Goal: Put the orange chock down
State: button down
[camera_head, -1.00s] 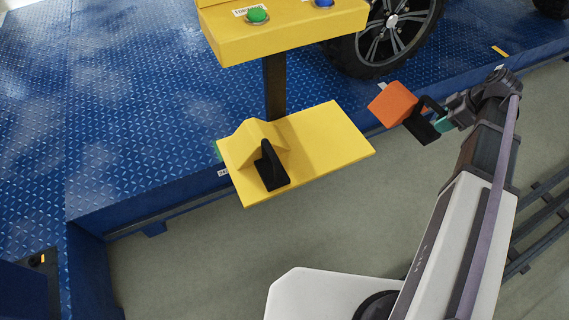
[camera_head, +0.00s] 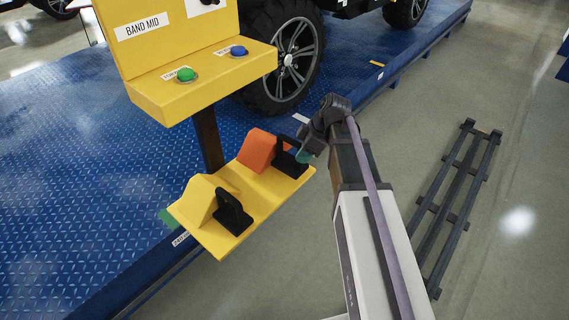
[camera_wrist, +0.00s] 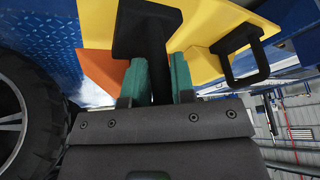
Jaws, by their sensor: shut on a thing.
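The orange chock (camera_head: 257,149) is at the right end of the yellow shelf (camera_head: 240,232), beside a yellow chock (camera_head: 207,196) with a black handle. It appears to be on or just above the shelf; I cannot tell if it touches. My gripper (camera_head: 304,156) is shut on the orange chock's black handle (camera_head: 288,160). In the wrist view, the teal fingers of my gripper (camera_wrist: 160,80) close on the black handle (camera_wrist: 150,40), with the orange chock (camera_wrist: 103,68) partly hidden behind. The yellow chock's handle (camera_wrist: 243,62) shows to the right.
A yellow control box (camera_head: 200,85) with green and blue buttons stands above the shelf on a dark post (camera_head: 208,138). A vehicle wheel (camera_head: 290,60) is behind on the blue platform (camera_head: 100,170). Dark rails (camera_head: 455,200) lie on the floor to the right.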

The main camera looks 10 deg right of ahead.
aim_at(284, 169)
jog(key=a, duration=0.4)
jog(key=shift+w+a, duration=0.25)
jog(key=shift+w, duration=0.1)
notch_tip(284, 169, down, 4)
jog(key=b, duration=0.4)
jog(key=shift+r, duration=0.25)
jog(key=c, duration=1)
grip_release()
jog(key=shift+o, duration=0.2)
jog(key=shift+p, duration=0.3)
